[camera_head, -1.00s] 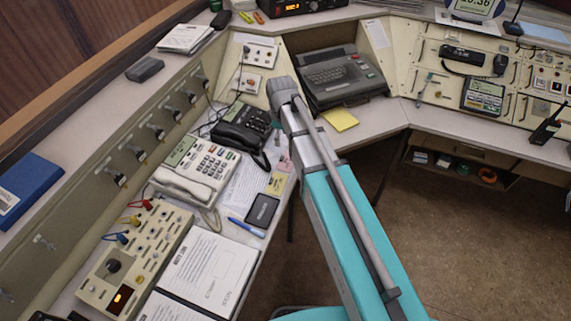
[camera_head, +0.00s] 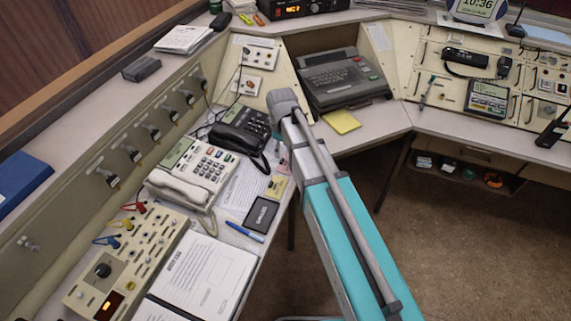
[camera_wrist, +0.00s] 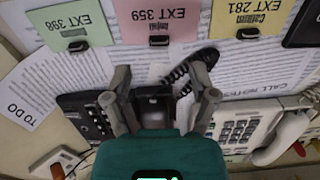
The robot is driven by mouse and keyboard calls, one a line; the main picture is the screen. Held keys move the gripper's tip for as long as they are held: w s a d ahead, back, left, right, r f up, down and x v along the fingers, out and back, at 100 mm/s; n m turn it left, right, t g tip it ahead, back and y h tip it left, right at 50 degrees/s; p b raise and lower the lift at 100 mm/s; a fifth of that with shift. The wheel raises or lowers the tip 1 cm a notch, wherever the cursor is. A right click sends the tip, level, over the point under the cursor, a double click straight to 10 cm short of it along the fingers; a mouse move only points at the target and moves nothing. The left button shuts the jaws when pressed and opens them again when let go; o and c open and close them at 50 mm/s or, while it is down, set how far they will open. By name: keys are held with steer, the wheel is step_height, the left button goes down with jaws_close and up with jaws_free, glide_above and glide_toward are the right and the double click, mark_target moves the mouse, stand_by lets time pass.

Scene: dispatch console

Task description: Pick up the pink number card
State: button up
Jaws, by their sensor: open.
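The pink number card (camera_wrist: 155,24) reads EXT 359, upside down, at the top middle of the wrist view. It has a black clip on its lower edge and lies over printed sheets. A green card (camera_wrist: 70,22) reading EXT 398 is left of it, and a yellow card (camera_wrist: 250,18) reading EXT 281 is right of it. My gripper (camera_wrist: 162,82) is open, with nothing between its fingers. In the head view my arm hides the gripper.
A dark desk phone (camera_head: 241,130) and a white phone (camera_head: 192,172) stand beside the cards. A black box (camera_head: 262,214) and a blue pen (camera_head: 244,232) lie near the desk edge. A yellow pad (camera_head: 341,121) lies by the keyboard machine (camera_head: 338,80).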

mark_target(282, 159)
steer(key=shift+d+f+b, duration=0.1)
steer(key=shift+f+b, duration=2.5)
steer(key=shift+b, duration=0.05)
steer(key=c, duration=0.9)
